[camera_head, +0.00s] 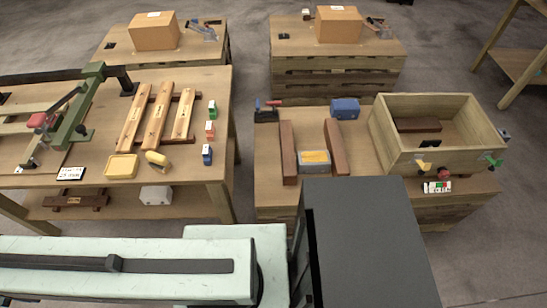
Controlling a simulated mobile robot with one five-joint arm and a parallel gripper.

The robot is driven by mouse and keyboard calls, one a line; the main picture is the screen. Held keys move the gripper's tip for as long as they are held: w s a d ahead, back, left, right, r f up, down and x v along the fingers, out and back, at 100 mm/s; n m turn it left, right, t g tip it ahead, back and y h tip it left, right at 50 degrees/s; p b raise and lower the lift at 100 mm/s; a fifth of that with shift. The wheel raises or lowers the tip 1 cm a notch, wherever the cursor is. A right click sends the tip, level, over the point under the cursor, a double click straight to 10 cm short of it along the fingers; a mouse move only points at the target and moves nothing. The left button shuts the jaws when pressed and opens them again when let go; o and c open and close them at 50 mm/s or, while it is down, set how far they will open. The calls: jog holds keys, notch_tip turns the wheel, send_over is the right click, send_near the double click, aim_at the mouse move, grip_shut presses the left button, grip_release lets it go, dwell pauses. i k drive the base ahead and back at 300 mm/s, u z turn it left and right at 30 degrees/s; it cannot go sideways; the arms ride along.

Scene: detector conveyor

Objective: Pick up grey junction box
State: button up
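A small pale grey-white box (156,195) sits on the lower shelf under the left table. It is the closest match to a grey junction box, but I cannot tell for sure. My pale green arm link and a dark grey block of my own body fill the bottom of the view. My gripper's fingers are not visible.
The left table (219,140) holds wooden rails, a green clamp-like fixture, a yellow tray (121,167) and small coloured blocks. The right table (266,150) carries a large open wooden crate (391,140) and a blue box (345,108). Floor shows between the tables.

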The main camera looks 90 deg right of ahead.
aim_at(319, 161)
jog(key=z, duration=1.4)
jog(key=i, duration=0.1)
jog(key=u, duration=1)
jog(key=k, duration=0.75)
jog(key=z, duration=0.3)
